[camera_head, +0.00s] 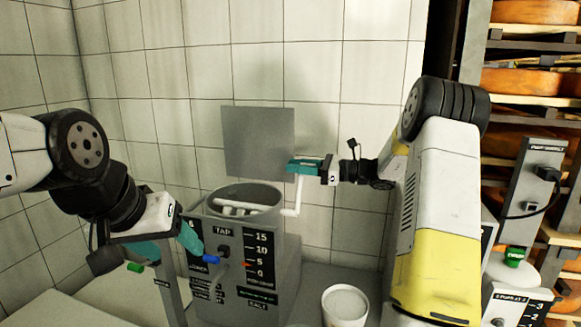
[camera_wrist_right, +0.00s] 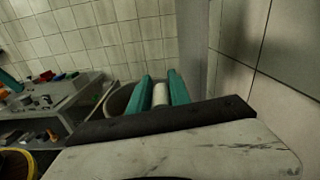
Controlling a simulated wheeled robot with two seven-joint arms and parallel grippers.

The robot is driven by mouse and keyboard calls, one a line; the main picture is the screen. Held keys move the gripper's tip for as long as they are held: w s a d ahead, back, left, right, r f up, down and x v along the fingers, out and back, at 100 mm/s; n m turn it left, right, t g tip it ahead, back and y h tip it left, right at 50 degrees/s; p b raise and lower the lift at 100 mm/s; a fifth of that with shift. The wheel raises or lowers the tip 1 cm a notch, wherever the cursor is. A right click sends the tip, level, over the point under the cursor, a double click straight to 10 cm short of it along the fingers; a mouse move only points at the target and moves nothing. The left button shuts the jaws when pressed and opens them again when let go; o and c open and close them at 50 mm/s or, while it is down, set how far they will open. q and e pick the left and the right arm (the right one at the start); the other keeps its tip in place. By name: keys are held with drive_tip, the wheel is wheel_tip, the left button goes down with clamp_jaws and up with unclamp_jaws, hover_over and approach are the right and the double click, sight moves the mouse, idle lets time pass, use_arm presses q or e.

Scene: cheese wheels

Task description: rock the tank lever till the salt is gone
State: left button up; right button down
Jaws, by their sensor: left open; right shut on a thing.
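The grey tank (camera_head: 285,245) stands in the middle of the head view, with a TAP panel and a scale from 15 to 0 on its front. White bars (camera_head: 238,209) show inside its round opening; I cannot tell whether salt lies there. The white lever (camera_head: 297,196) rises from the tank's right side. My right gripper (camera_head: 303,166) is shut on its upper end. In the right wrist view a white bar of the lever (camera_wrist_right: 160,95) lies between the teal fingers. My left gripper (camera_head: 170,244) is open and empty, at the front left of the tank near the blue-tipped tap.
A white bucket (camera_head: 345,304) stands at the tank's front right. A grey panel (camera_head: 259,141) is behind the tank. Shelves of cheese wheels (camera_head: 520,83) and a grey post with a cable (camera_head: 530,190) are on the right.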

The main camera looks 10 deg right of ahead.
drive_tip(key=shift+s+d+r, duration=0.1)
drive_tip(key=shift+r, duration=0.1)
idle(0.7)
drive_tip(key=s+a+n, duration=0.4)
drive_tip(key=s+n, duration=0.4)
drive_tip(key=s, duration=0.2)
drive_tip(key=shift+s+a+f+n, duration=0.25)
drive_tip(key=shift+s+f+n, duration=0.05)
drive_tip(key=shift+f, duration=0.2)
idle(0.4)
drive_tip(key=c, duration=1.3)
unclamp_jaws()
